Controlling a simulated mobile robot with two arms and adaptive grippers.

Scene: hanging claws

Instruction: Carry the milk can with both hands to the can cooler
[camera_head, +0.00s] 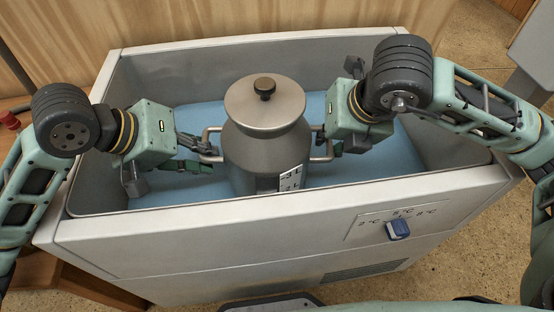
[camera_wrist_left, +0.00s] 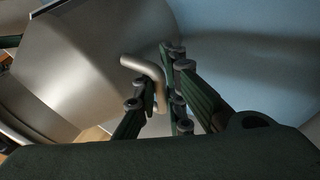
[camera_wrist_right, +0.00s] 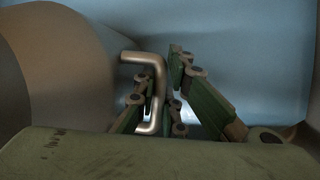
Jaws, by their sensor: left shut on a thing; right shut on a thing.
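The grey metal milk can (camera_head: 262,150), with a lid and dark knob, is upright inside the open can cooler (camera_head: 290,232), over the blue cooler floor or water. I cannot tell whether it touches the bottom. My left gripper (camera_head: 212,150) is shut on the can's left side handle, and the left wrist view shows its fingers (camera_wrist_left: 160,108) around the bent bar. My right gripper (camera_head: 322,145) is shut on the right side handle, and the right wrist view shows its fingers (camera_wrist_right: 160,100) around that bar. A black-and-white marker plate (camera_head: 291,178) is on the can's front.
The cooler's pale walls surround the can and both grippers. A temperature dial with a blue knob (camera_head: 397,230) is on the cooler's front. A wooden wall stands behind.

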